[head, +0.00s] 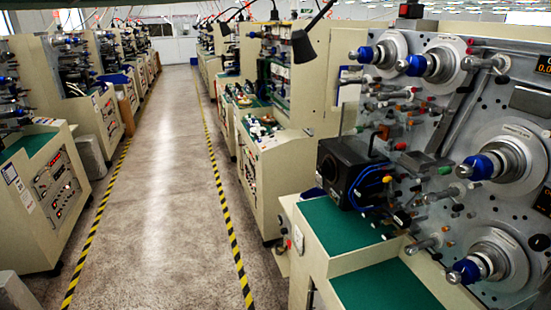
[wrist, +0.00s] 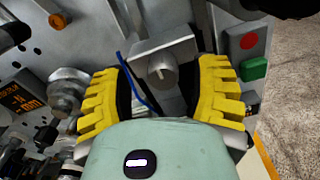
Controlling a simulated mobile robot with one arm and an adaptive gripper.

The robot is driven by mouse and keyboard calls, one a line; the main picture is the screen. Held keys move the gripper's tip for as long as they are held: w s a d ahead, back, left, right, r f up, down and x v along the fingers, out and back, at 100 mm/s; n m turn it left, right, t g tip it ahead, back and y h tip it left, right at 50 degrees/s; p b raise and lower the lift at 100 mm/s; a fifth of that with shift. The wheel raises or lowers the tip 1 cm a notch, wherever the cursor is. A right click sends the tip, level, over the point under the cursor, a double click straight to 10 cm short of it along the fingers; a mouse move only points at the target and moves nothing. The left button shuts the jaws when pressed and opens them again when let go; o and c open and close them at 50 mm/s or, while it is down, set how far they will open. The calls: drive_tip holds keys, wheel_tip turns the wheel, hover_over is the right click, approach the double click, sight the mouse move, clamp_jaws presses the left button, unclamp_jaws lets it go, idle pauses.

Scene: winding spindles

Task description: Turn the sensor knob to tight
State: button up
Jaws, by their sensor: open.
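In the wrist view, a round grey metal knob (wrist: 159,72) with a small mark or slot on its face sits by a grey metal bracket (wrist: 168,46). I take it for the sensor knob, but I see no label on it and cannot read its setting. My gripper (wrist: 161,84) has two yellow ribbed fingers, spread apart with the knob in view between them. I see no finger touching the knob, and the depth between them is unclear. My gripper does not show in the head view, and I cannot pick out the knob there.
In the wrist view, a red button (wrist: 249,41) and a green button (wrist: 253,69) lie right of my gripper; a blue wire (wrist: 131,82) runs near the left finger. In the head view, a winding machine (head: 440,100) fills the right, and a clear aisle (head: 170,150) runs left.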

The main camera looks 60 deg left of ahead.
drive_tip(key=shift+w+d, duration=0.2)
drive_tip(key=shift+d, duration=0.2)
drive_tip(key=shift+w, duration=0.5)
drive_tip(key=shift+w+f+p, duration=0.1)
drive_tip(key=shift+w+p, duration=0.15)
drive_tip(key=shift+p, duration=0.05)
drive_tip(key=shift+o, duration=0.4)
clamp_jaws()
